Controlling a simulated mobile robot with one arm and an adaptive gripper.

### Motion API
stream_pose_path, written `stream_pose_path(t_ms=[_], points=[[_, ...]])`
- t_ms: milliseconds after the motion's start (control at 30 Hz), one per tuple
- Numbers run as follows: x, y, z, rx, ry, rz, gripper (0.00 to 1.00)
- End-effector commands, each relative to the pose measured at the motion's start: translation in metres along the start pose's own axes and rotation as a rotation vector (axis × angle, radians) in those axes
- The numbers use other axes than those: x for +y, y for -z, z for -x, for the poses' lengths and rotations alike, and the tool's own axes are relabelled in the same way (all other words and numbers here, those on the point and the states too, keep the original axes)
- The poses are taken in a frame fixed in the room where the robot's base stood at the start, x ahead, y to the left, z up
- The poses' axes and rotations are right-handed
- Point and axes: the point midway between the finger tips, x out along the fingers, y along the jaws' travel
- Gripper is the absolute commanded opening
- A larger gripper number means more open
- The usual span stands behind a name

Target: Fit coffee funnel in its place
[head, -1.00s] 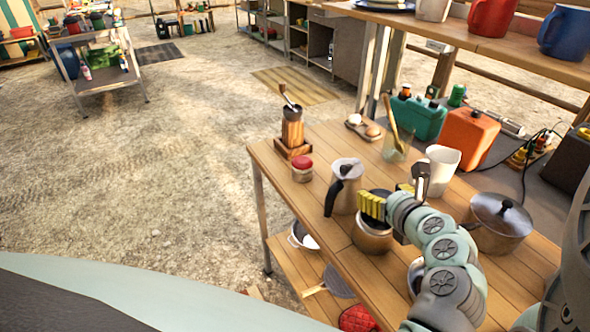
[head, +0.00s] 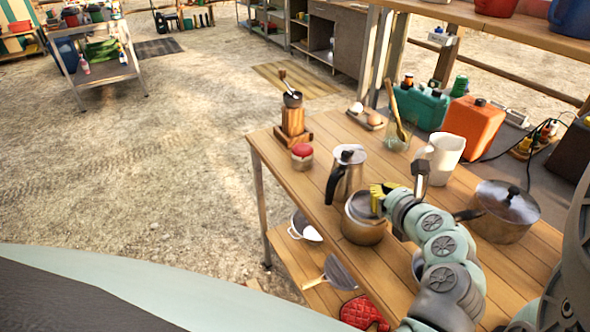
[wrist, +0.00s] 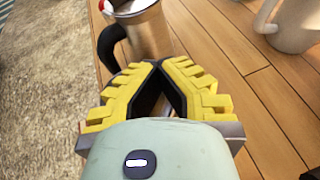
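In the head view my gripper (head: 378,198), with yellow ridged fingers, is low at the right side of the top of a short metal pot (head: 362,230). In the wrist view the fingertips (wrist: 162,66) come close together. No object shows clearly between them, and I cannot tell if a thin edge is held. I cannot make out the coffee funnel; the fingers hide part of the pot's top. A steel moka pot (head: 347,176) with a black handle stands upright just behind the short pot. It also shows in the wrist view (wrist: 148,32).
A coffee grinder (head: 293,122) and a red-lidded jar (head: 302,158) stand at the table's far left. A white pitcher (head: 446,155), a glass with a spoon (head: 397,136) and a lidded saucepan (head: 503,212) stand to the right. Bare wood lies between the pots and the left edge.

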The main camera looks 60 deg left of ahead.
Motion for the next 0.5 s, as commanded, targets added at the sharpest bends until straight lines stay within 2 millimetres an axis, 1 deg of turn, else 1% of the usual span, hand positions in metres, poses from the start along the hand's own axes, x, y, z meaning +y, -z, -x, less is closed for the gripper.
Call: stream_pose_path(t_ms=[33,167,200,500], points=[[-0.0001,0.0039,-0.0002,0.01,0.0,0.0,0.0],[-0.0005,0.004,-0.0002,0.01,0.002,0.0,0.0],[-0.0006,0.004,-0.0001,0.01,0.002,0.0,0.02],[-0.0014,0.0018,0.0001,0.005,0.004,0.0,0.33]])
